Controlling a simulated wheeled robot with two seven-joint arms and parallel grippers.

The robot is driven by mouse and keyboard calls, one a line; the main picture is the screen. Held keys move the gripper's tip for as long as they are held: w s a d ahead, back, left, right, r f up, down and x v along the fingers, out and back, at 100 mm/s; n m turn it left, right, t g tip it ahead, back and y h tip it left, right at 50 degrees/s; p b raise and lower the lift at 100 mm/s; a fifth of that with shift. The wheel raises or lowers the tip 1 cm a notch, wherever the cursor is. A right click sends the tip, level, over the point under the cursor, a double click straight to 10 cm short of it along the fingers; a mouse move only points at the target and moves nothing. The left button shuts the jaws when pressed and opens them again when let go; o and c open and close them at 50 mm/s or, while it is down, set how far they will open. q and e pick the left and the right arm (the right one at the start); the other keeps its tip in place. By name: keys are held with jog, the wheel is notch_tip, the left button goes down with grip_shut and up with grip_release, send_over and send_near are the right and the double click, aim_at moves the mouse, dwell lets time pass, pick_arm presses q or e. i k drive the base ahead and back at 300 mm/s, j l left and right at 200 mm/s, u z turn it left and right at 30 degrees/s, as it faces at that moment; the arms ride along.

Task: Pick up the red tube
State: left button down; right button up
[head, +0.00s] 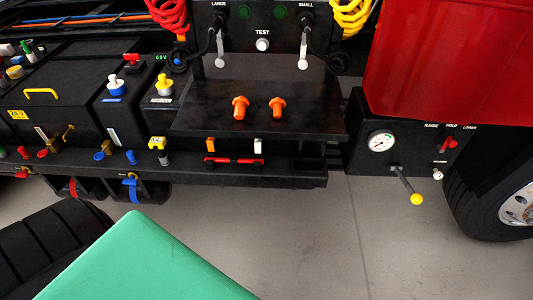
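A thin red bar with black sections (250,161) lies horizontally along the front ledge of the black truck chassis, just below the dark shelf; it may be the red tube. A red coiled hose (170,14) hangs at the top left of the TEST panel. I cannot tell for certain which of these is the red tube. Neither of my grippers is in view.
Two orange bolts (240,107) (278,107) stand on the dark shelf (315,122). A lever with a yellow knob (416,199) sticks out at right beside a gauge (381,141). A green surface (145,265) fills the bottom left. Tires flank clear grey floor (330,235).

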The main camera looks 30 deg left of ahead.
aim_at(234, 159)
jog(key=u, duration=1.35)
